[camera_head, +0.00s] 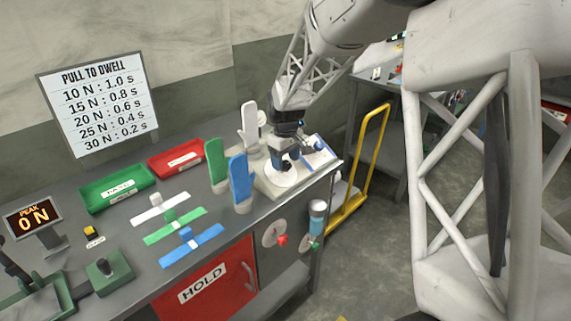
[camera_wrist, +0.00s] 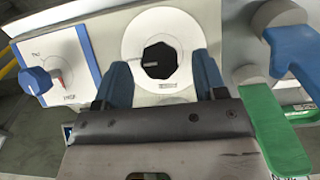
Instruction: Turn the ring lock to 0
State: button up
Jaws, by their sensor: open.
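A black octagonal knob (camera_wrist: 159,60) on a round white disc (camera_wrist: 197,27) shows in the wrist view; it looks like the ring lock, though no label confirms this. A light pointer mark on the knob runs toward the left in that view. Small print below it is unreadable. In the head view the white disc (camera_head: 279,178) lies on the bench's right end, with the knob mostly hidden. My gripper (camera_wrist: 162,77) is open, its blue fingers either side of the knob's lower part in the picture. I cannot tell whether they touch it.
A blue knob (camera_wrist: 35,80) on a white dial panel is beside the disc. Blue (camera_head: 241,183), green (camera_head: 216,165) and white (camera_head: 249,124) glove forms stand close to the gripper. Green (camera_head: 117,188) and red (camera_head: 175,158) trays lie farther left.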

jog(key=shift+f, duration=0.9)
jog(key=shift+c, duration=0.3)
jog(key=c, duration=0.9)
jog(key=shift+o, duration=0.2)
